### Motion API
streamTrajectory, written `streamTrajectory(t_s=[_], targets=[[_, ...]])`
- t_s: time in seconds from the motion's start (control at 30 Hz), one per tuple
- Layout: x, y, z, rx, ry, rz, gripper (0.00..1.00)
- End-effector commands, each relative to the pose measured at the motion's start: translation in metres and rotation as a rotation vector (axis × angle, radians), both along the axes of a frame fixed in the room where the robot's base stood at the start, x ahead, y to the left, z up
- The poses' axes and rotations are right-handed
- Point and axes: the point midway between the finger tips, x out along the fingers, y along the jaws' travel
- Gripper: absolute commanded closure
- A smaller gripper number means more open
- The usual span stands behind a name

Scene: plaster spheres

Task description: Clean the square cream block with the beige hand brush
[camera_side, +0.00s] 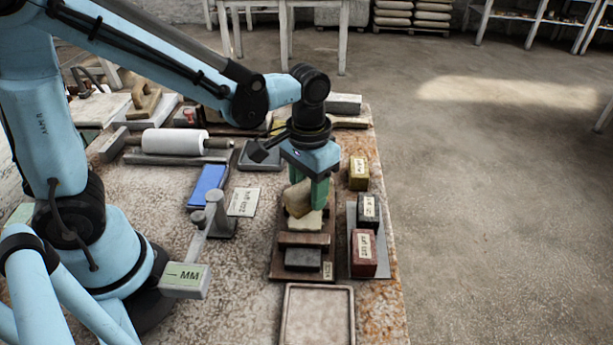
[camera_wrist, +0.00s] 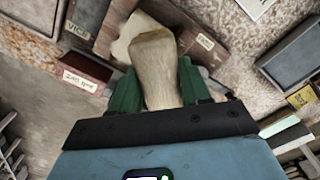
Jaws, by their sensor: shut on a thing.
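My gripper (camera_side: 311,190) has green fingers and is shut on the beige hand brush (camera_side: 296,200). In the wrist view the brush (camera_wrist: 157,75) sits between the green fingers of my gripper (camera_wrist: 158,88), its broad end pointing away from the wrist. The square cream block (camera_side: 305,226) lies on a brown wooden fixture (camera_side: 275,265), just below the brush. In the wrist view the cream block (camera_wrist: 124,42) shows behind the brush, which covers part of it. I cannot tell whether the brush touches the block.
A brown bar (camera_side: 304,240) and a dark block (camera_side: 303,259) sit beside the cream block on the fixture. Yellow (camera_side: 359,173), dark (camera_side: 368,211) and red (camera_side: 364,254) labelled blocks stand close on the right. An empty shallow tray (camera_side: 318,289) lies in front. A grey stand (camera_side: 213,215) is left.

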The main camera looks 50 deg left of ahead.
Motion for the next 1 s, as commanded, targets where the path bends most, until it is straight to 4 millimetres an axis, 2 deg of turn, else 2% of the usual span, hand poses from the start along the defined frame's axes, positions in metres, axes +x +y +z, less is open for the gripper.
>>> streamTrajectory(t_s=[0.27,0.63,1.0], targets=[[-0.001,0.000,0.000,0.000,0.000,0.000,0.78],[-0.021,0.000,0.014,0.000,0.000,-0.001,0.78],[-0.022,0.000,0.012,0.000,0.000,0.000,0.78]])
